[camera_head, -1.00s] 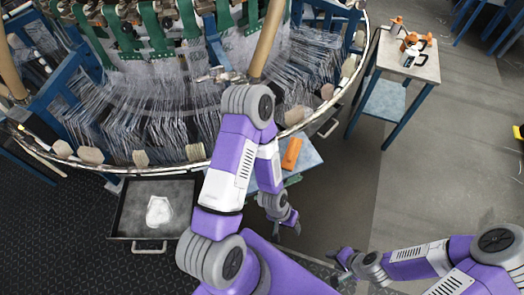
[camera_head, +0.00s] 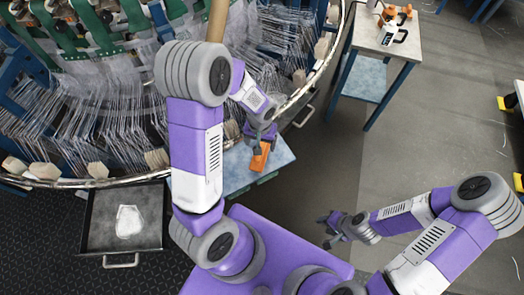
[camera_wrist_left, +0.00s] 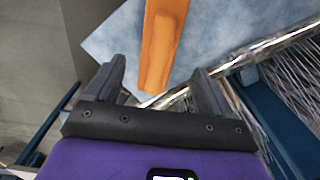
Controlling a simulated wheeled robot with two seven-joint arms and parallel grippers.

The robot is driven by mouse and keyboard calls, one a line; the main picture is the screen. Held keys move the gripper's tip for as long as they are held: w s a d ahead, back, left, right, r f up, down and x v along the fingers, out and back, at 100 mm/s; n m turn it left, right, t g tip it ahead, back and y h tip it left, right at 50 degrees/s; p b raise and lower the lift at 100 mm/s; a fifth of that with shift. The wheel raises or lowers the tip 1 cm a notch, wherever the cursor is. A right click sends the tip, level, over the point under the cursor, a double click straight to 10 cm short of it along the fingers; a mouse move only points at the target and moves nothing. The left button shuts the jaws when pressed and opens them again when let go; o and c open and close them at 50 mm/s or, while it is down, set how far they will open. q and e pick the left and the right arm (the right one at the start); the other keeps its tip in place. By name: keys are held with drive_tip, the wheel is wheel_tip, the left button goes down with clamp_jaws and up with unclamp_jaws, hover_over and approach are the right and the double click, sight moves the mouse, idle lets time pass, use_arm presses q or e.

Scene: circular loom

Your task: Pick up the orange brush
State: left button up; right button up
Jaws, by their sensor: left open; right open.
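The orange brush (camera_head: 260,158) lies on the small blue-topped table (camera_head: 282,152) beside the loom. It also shows in the left wrist view (camera_wrist_left: 160,42), running from the top edge down to a spot between my fingertips. My left gripper (camera_head: 259,143) is at the brush in the head view, with its fingers partly hidden. In the left wrist view, its two open fingers (camera_wrist_left: 157,82) stand on either side of the brush's near end, with gaps on both sides. My right gripper (camera_head: 328,230) is open and empty, away from the brush over the floor.
The round loom (camera_head: 100,182) with its metal rim and many threads curves close by the blue table. An open drawer tray (camera_head: 95,235) sits at lower left. A side table (camera_head: 425,45) with orange items stands at upper right.

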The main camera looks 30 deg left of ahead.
use_arm(q)
wheel_tip(320, 180, down, 5)
drive_tip(key=shift+d+r+b, duration=0.1)
drive_tip(key=shift+b, duration=0.85)
drive_tip(key=shift+r, duration=0.1)
drive_tip(key=c, duration=1.4)
drive_tip(key=shift+o, duration=0.2)
wheel_tip(320, 180, up, 10)
drive_tip(key=p, duration=0.4)
